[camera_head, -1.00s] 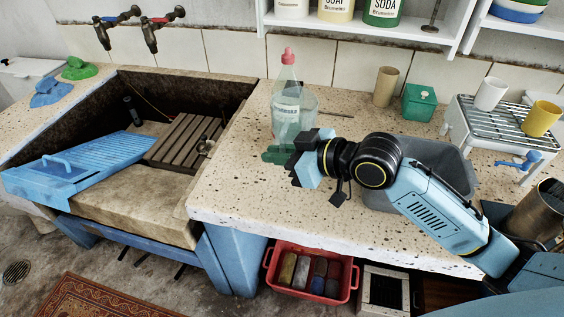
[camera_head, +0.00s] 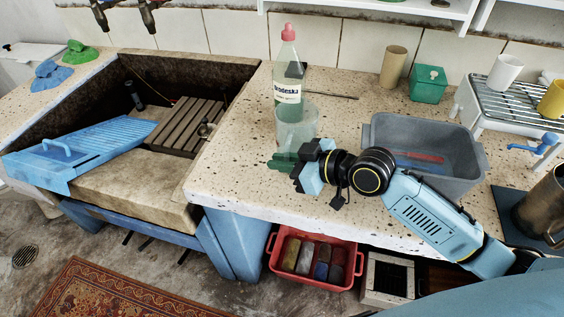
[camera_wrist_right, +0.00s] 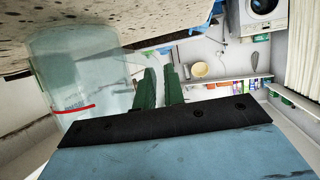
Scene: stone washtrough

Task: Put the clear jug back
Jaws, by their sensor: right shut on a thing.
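The clear jug (camera_head: 297,128) is a see-through, faintly green vessel near the front of the stone counter, just in front of a bottle with a pink cap. My right gripper (camera_head: 283,163) is at its lower front, with green fingers shut on it. In the right wrist view the jug (camera_wrist_right: 82,75) fills the left side, beside the green fingers (camera_wrist_right: 160,89); a red line shows on or through it. The exact grip point is hard to see. I cannot tell whether the jug's base touches the counter. My left gripper is out of view.
The capped bottle (camera_head: 287,75) stands close behind the jug. A grey tub (camera_head: 465,180) is right, behind my arm. A tan cup (camera_head: 394,66), a green box (camera_head: 428,84) and a wire rack (camera_head: 500,80) stand farther back. The sink's edge lies left.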

